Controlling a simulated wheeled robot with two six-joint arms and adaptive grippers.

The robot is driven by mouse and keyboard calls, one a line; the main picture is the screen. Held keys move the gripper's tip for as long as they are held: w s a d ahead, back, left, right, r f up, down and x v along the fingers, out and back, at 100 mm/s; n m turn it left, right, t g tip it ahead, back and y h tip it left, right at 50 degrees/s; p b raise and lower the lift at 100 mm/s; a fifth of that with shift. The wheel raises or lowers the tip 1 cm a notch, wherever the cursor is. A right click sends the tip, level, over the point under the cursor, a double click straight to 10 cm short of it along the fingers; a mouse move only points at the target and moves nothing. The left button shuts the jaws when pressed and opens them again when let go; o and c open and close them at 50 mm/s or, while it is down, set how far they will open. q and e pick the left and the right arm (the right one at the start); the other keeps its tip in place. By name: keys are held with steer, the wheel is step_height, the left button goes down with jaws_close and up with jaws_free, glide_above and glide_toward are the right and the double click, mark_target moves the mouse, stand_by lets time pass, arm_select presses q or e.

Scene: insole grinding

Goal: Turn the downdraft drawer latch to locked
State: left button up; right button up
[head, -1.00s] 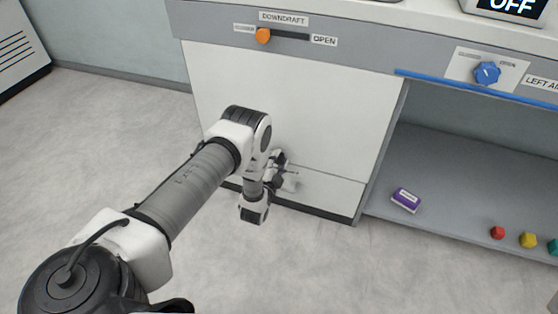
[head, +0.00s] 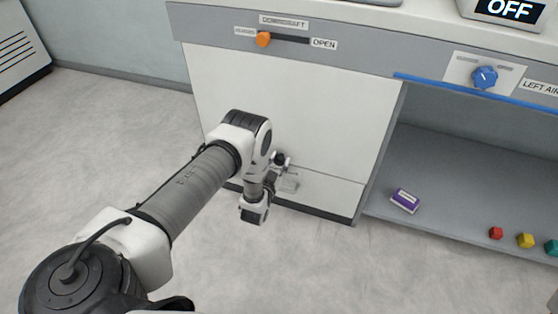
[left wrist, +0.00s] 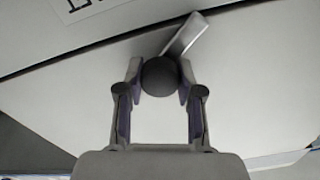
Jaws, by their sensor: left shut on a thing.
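The drawer latch shows in the left wrist view as a dark round knob (left wrist: 159,76) with a flat grey lever (left wrist: 185,36) slanting up to the right. My left gripper (left wrist: 160,88) has one finger on each side of the knob and is shut on it. In the head view my left gripper (head: 279,163) is at the low drawer front (head: 325,191) of the white cabinet, partly hidden by my own wrist. The latch is too small and covered there to read its setting. My right gripper is not in view.
An orange slider (head: 263,39) under the DOWNDRAFT label and a blue knob (head: 485,77) sit on the grey upper panel. A purple box (head: 405,200) and several small coloured blocks lie on the open shelf (head: 455,185) at right. The floor in front is clear.

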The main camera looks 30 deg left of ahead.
arm_select(q)
steer(key=n, duration=0.5)
steer(key=shift+n, duration=0.3)
steer(key=n, duration=0.4)
steer(key=shift+a+n, duration=0.1)
steer(key=shift+n, duration=0.3)
steer(key=o, duration=1.2)
steer(key=v, duration=1.2)
